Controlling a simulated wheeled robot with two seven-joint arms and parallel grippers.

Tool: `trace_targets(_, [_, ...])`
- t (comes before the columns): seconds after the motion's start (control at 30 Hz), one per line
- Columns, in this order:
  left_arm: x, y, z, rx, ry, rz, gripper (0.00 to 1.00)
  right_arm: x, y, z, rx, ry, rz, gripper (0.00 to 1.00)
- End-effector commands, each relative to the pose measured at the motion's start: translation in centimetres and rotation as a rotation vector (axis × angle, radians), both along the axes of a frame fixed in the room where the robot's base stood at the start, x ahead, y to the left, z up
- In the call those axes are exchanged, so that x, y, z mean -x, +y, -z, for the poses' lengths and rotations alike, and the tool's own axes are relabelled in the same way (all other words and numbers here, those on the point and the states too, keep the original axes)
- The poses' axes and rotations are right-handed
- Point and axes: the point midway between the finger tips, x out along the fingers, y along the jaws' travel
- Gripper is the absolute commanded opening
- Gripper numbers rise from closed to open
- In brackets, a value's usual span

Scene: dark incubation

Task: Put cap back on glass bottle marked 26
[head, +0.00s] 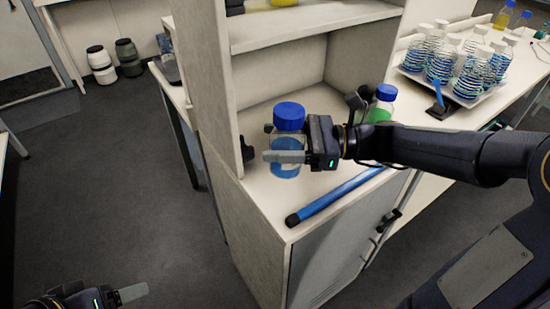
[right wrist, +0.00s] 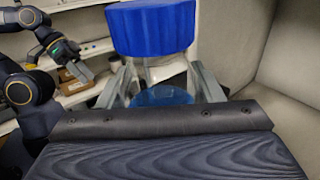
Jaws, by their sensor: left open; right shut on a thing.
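A clear bottle with blue liquid (head: 287,170) and a blue cap (head: 289,115) on top is upright at the shelf unit's lower counter. My right gripper (head: 277,146) is shut on this bottle, with a finger on either side of it below the cap. In the right wrist view the blue cap (right wrist: 152,27) sits above the bottle neck, and blue liquid (right wrist: 160,97) shows between the fingers. No number 26 is readable. My left gripper (head: 108,292) is open and empty at the lower left, well away from the bottle; it also shows in the right wrist view (right wrist: 78,70).
A blue-capped bottle with green liquid (head: 381,108) stands behind my right wrist. A blue rod (head: 335,197) with a black end lies along the counter's front edge. A tray (head: 468,100) of several white-capped bottles is at the right. Shelf walls (head: 212,65) enclose the bottle's left and back.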

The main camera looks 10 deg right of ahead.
Motion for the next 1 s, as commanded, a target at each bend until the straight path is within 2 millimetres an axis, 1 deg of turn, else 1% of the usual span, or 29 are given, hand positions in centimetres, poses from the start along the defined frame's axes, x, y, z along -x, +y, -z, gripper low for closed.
trace_targets(0.03, [0.0, 0.0, 0.2, 0.0, 0.0, 0.0, 0.73, -0.8, 0.0, 1.3, -0.005, 0.008, -0.003, 0.0])
trace_targets(0.1, [0.0, 0.0, 0.2, 0.0, 0.0, 0.0, 0.73, -1.8, 0.0, 2.4, -0.004, 0.006, -0.003, 0.0])
trace_targets(0.2, [0.0, 0.0, 0.3, 0.0, 0.0, 0.0, 0.73, -2.8, -0.1, 3.6, -0.002, 0.004, -0.002, 0.0])
trace_targets(0.3, [0.0, 0.0, 0.3, 0.0, 0.0, 0.0, 0.73, -3.4, -0.1, 4.2, -0.001, 0.001, -0.001, 0.0])
trace_targets(0.63, [0.0, 0.0, 0.3, 0.0, 0.0, 0.0, 0.73, -3.5, -0.1, 4.4, 0.0, 0.0, -0.001, 0.0])
trace_targets(0.73, [0.0, 0.0, 0.3, 0.0, 0.0, 0.0, 0.73, -3.8, -0.1, 4.8, -0.001, 0.002, -0.001, 0.0])
trace_targets(0.8, [0.0, 0.0, 0.4, 0.0, 0.0, 0.0, 0.73, -4.1, -0.1, 5.5, -0.002, 0.005, -0.001, 0.0])
trace_targets(0.93, [0.0, 0.0, 0.6, 0.0, 0.0, 0.0, 0.73, -4.1, -0.1, 7.5, -0.001, 0.006, -0.001, 0.0])
trace_targets(1.0, [0.0, 0.0, 0.6, 0.0, 0.0, 0.0, 0.73, -4.0, -0.1, 8.1, -0.001, 0.004, -0.001, 0.0])
